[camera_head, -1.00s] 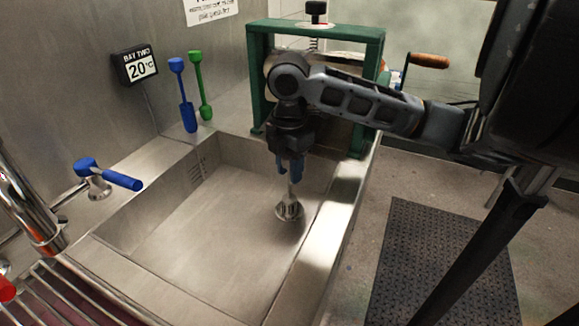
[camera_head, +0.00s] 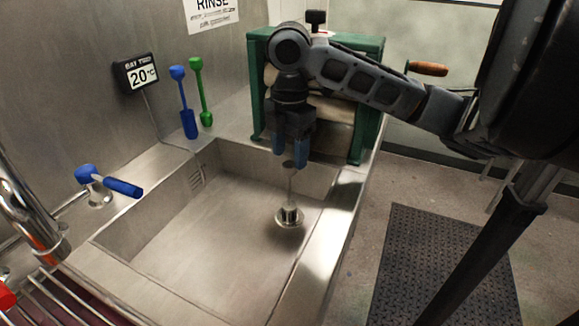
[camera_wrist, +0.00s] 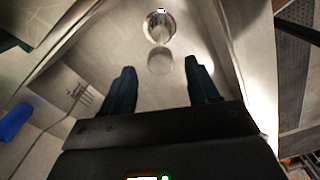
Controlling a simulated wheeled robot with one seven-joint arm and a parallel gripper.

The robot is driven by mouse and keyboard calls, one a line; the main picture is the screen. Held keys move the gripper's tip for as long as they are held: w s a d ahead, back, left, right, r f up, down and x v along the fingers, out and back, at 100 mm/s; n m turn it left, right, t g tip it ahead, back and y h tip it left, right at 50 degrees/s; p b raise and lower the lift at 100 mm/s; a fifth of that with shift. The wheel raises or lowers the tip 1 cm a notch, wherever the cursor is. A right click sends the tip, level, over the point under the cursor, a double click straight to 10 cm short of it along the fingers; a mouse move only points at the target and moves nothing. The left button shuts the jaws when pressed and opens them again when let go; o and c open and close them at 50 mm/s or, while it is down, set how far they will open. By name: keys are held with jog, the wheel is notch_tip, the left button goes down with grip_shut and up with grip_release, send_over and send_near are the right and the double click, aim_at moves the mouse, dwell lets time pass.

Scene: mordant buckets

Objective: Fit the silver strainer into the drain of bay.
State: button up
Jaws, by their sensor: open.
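The silver strainer (camera_head: 289,214) stands upright on the floor of the steel sink bay (camera_head: 215,232), towards its right side, with its thin stem and small knob pointing up. A round rim shows about its base, where the drain would be; the drain opening itself is hidden, so I cannot tell how deeply it sits. My gripper (camera_head: 290,158) is open above the strainer, with its blue-tipped fingers around or just over the knob. In the wrist view the strainer (camera_wrist: 160,25) lies ahead of my spread fingers (camera_wrist: 160,80), with nothing gripped between them.
A green-framed roller machine (camera_head: 365,95) stands behind the bay. Blue (camera_head: 188,122) and green (camera_head: 205,118) tools lean at the back wall near a "BAY TWO 20°C" display (camera_head: 137,73). A blue-handled tap (camera_head: 122,187) is at left. The bay's middle is clear.

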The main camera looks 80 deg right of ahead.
jog(key=shift+r, duration=2.8)
